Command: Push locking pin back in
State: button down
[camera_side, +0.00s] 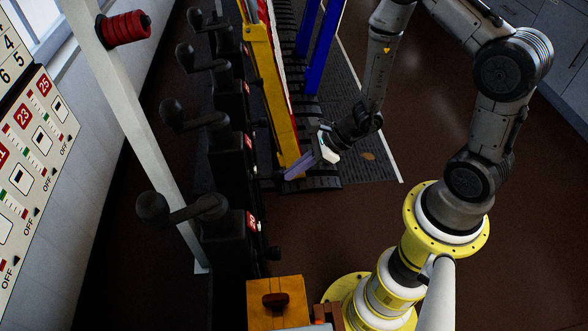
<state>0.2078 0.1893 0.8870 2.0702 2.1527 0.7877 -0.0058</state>
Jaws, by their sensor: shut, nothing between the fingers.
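My gripper (288,177) reaches in from the right, with its purple fingers shut and nothing between them. The fingertips are close to the right side of the black lever frame (228,165), near the foot of a yellow bar. I cannot tell whether they touch anything. Small dark knob-like parts stick out on the right side of the frame; one (272,253) is low, below my gripper. I cannot make out for sure which of these is the locking pin, or how far in it sits.
Several black levers (180,207) stick out left from the frame. A grey post (135,120) with a red coil (124,28) and a control panel (35,170) stand left. A yellow box (278,303) is in front. Yellow (270,90) and blue (325,45) bars rise behind.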

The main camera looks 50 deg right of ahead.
aim_at(279, 172)
jog(key=shift+w+a, duration=1.1)
jog(key=shift+r, duration=0.1)
